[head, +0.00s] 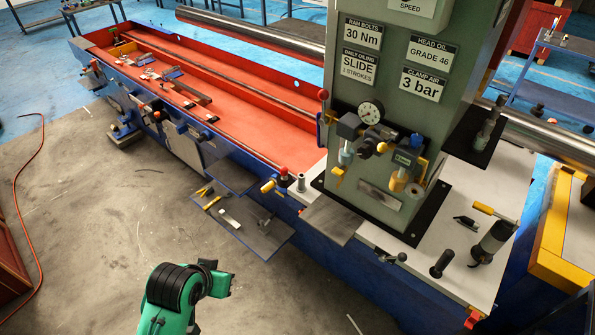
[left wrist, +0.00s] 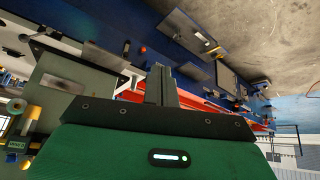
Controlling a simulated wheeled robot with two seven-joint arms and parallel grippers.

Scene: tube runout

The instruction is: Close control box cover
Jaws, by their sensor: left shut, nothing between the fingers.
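My left gripper (head: 222,280) is low in the head view, over the bare floor in front of the machine and apart from it. In the left wrist view its two fingers (left wrist: 158,80) are together with nothing between them. A grey box-like panel (head: 184,148) is on the blue front side of the machine, left of the shelves; it may be the control box, but I cannot tell. No cover can be clearly made out, nor whether one stands open. My right gripper is not in view.
Two dark shelves jut from the machine's front; the lower one (head: 262,236) carries tools. A green column (head: 400,110) with a gauge (head: 370,112) and valves rises from the machine. A red trough (head: 250,118) runs to the left. The concrete floor (head: 100,220) is largely clear.

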